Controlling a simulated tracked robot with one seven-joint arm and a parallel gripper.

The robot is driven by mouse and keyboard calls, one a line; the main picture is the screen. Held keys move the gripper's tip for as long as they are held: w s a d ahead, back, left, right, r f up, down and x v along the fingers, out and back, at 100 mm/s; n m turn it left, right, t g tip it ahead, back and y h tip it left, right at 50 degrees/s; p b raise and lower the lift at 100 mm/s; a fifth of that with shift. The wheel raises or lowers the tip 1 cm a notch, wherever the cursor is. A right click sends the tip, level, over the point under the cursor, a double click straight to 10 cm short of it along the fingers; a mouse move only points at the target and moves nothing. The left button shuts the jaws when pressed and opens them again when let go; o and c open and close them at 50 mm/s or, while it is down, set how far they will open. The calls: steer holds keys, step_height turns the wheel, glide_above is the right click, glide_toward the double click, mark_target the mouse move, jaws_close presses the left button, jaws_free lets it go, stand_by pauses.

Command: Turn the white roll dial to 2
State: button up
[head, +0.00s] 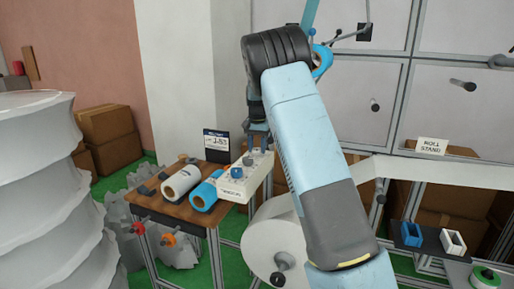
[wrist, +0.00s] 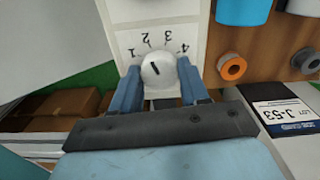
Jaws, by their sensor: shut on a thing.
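The white roll dial (wrist: 158,70) is a round white knob with a dark pointer line, on a white panel marked 1 to 4. In the wrist view its pointer slants up and left, between 1 and 2 and nearer the 2; I cannot tell its exact setting. My gripper (wrist: 159,88) is shut on the dial, with one blue finger on each side. In the head view my gripper (head: 258,142) reaches down to the back end of the white control box (head: 232,193), where the dial is mostly hidden.
A blue knob (head: 237,172) sits nearer the front of the box. A white roll (head: 181,182) and a blue roll (head: 206,194) lie beside it on the wooden table (head: 161,210). A lot sign (head: 216,141) stands behind. A large white roll (head: 273,240) is below my arm.

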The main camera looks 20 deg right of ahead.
mark_target(257, 149)
steer(key=c, duration=0.4)
steer(key=shift+n, duration=0.5)
steer(key=o, duration=1.1)
steer(key=shift+c, duration=0.2)
step_height(257, 149, up, 14)
steer(key=shift+f, duration=0.15)
